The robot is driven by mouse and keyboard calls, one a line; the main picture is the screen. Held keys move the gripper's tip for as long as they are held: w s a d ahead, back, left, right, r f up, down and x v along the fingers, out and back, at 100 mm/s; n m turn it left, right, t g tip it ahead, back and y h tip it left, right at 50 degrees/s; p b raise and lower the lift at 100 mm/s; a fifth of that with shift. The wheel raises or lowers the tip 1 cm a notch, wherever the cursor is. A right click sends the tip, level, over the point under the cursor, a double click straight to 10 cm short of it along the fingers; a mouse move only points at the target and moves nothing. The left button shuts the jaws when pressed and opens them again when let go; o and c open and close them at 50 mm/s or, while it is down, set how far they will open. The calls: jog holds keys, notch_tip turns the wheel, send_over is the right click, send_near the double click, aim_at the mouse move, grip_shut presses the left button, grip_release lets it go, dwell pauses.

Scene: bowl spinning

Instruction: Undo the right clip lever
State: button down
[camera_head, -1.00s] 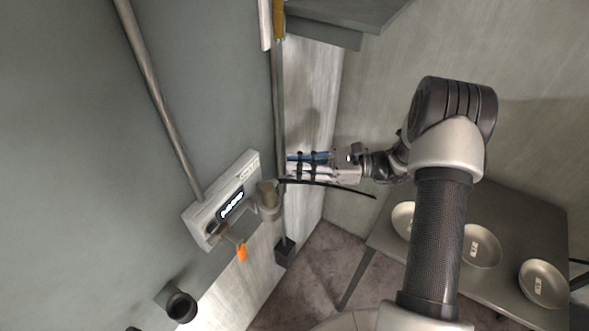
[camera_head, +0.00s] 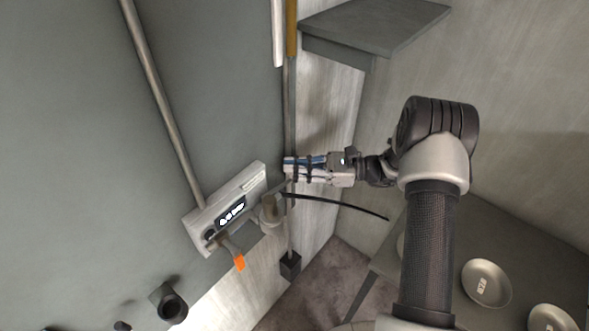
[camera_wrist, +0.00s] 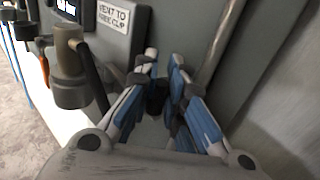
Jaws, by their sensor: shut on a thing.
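My gripper (camera_head: 288,168) is at the wall corner, beside the upright grey rod, above and right of the panel box (camera_head: 228,210). In the wrist view, its blue-and-white fingers (camera_wrist: 157,92) are close around a small dark part (camera_wrist: 156,97). I cannot tell whether this part is the right clip lever, as the fingers hide most of it. A label on the panel in the wrist view reads "VENT TO FREE CLIP" (camera_wrist: 113,16). A grey-brown cylinder (camera_head: 269,209) is at the panel's right end. An orange-tipped handle (camera_head: 239,262) hangs below the panel.
A thin black curved strip (camera_head: 340,204) runs below my gripper. A grey shelf (camera_head: 375,28) juts out above right. Metal bowls (camera_head: 486,283) sit on a low table (camera_head: 530,262) at right. A dark round knob (camera_head: 172,305) is on the wall at lower left.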

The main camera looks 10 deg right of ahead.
jog(key=shift+w+d+r, duration=0.15)
jog(key=shift+w+d, duration=0.05)
jog(key=shift+d, duration=0.05)
jog(key=c, duration=1.8)
grip_release()
jog(key=shift+d, duration=0.2)
jog(key=shift+o, duration=1.1)
jog(key=shift+a, duration=0.2)
jog(key=shift+s+d, duration=0.1)
jog(key=shift+d, duration=0.05)
jog(key=s+d, duration=0.2)
jog(key=d, duration=0.9)
jog(key=shift+d, duration=0.3)
jog(key=shift+s, duration=0.1)
